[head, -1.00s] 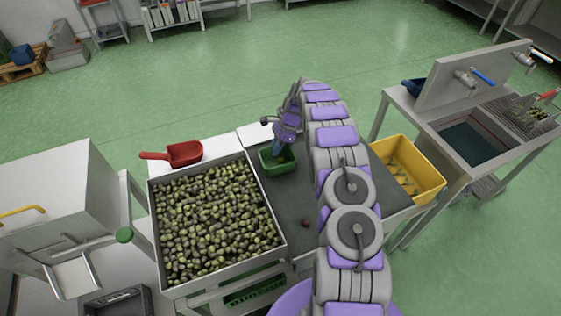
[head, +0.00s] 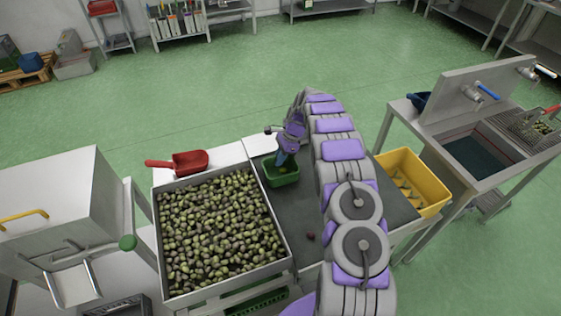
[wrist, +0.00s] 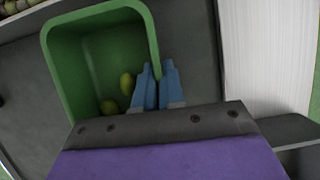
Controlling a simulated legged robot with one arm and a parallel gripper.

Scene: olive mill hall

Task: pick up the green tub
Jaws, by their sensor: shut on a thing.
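The green tub (head: 283,181) stands on the dark surface just right of the olive tray, in the head view. The wrist view shows the tub (wrist: 95,22) from above, with a couple of green olives (wrist: 127,84) inside. My gripper (head: 279,160) reaches down to the tub from above. In the wrist view its blue fingers (wrist: 159,70) are close together at the tub's right wall, shut on that wall. My gripper's wrist body hides the near part of the tub. I cannot see any gap under the tub.
A wide metal tray (head: 287,250) full of olives lies left of the tub, with a red scoop (head: 190,162) behind it. A yellow bin (head: 428,189) and a sink (head: 480,158) stand to the right. A single dark olive (head: 311,237) lies on the dark surface (head: 300,212).

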